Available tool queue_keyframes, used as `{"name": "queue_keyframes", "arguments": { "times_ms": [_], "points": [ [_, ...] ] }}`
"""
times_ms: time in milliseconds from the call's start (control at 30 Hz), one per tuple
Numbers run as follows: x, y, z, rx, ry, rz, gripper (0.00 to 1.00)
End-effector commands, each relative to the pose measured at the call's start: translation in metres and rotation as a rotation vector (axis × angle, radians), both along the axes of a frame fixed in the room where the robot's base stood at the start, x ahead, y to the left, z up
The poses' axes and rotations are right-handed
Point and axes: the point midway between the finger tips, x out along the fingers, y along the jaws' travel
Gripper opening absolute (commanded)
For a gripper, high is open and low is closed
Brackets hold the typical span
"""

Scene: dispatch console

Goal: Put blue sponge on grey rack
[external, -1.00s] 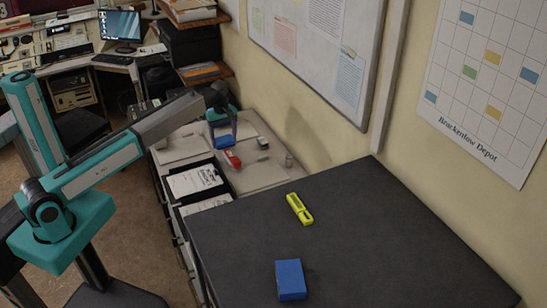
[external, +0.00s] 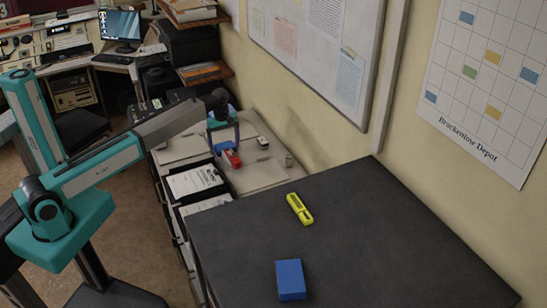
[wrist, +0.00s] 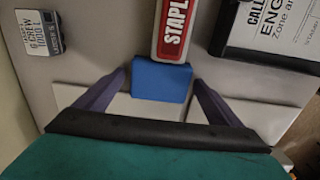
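A small blue block (wrist: 160,80), which looks like the sponge, is low between the fingers of my gripper (wrist: 160,78) in the wrist view. Narrow gaps show between the fingers and its sides, so my gripper looks open around it. In the external view the blue block (external: 221,147) shows under my gripper (external: 226,141), beside a red stapler (external: 233,159) on the pale counter. A second, larger blue block (external: 290,280) lies on the dark tabletop. I cannot identify a grey rack with certainty.
The stapler (wrist: 173,30) lies just beyond the block in the wrist view. A dark-framed document (wrist: 268,35) is at right and a small labelled box (wrist: 40,32) at left. A yellow tool (external: 299,209) lies on the dark tabletop (external: 380,235), which is mostly clear.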

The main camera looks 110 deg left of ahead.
Motion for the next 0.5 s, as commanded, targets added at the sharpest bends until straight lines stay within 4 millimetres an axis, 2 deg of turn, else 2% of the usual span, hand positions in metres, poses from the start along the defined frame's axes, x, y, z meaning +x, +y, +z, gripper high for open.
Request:
{"name": "queue_keyframes", "arguments": {
  "times_ms": [267, 500],
  "points": [
    [0.0, 0.0, 0.0008, 0.0, 0.0, 0.0, 0.88],
    [0.0003, 0.0006, 0.0099, 0.001, -0.001, 0.0, 0.88]
  ]
}}
